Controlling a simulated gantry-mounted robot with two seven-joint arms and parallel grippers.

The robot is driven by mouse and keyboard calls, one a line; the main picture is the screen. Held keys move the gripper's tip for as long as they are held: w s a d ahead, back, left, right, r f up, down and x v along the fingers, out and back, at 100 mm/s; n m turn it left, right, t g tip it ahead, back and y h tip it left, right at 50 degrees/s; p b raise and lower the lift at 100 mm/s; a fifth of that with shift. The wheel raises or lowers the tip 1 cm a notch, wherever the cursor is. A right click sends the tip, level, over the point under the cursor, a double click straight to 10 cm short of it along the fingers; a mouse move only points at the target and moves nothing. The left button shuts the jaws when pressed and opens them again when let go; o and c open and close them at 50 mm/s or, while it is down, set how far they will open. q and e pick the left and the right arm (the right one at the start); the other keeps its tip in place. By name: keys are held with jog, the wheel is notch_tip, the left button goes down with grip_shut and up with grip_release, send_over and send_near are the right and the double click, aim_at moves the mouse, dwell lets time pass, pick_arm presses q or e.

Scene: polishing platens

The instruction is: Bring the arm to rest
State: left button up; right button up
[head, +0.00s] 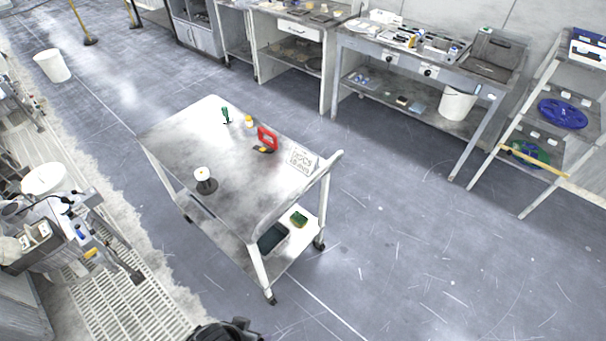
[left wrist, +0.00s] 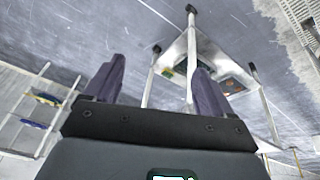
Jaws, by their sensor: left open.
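My left gripper (left wrist: 160,68) shows in the left wrist view with its two dark fingers spread apart. Nothing is between the fingers. Beyond them are floor and the legs and lower shelf of the cart, which appears tilted in this view. A dark part at the bottom edge of the head view looks like part of my own arm, but I cannot tell which part. My right gripper is in neither view.
A white cart (head: 165,136) stands mid-floor, with a spool (head: 203,175), red item (head: 267,138) and green item (head: 226,115) on top. A workbench (head: 385,52) and a rack (head: 519,113) line the back and right. The floor right of the cart is clear.

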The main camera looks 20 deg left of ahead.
pick_arm(q)
notch_tip(320, 180, up, 25)
jog(key=a+m+p, duration=0.2)
jog(key=m+p, duration=0.1)
jog(key=p, duration=1.7)
jog(key=shift+s+a+r, duration=0.15)
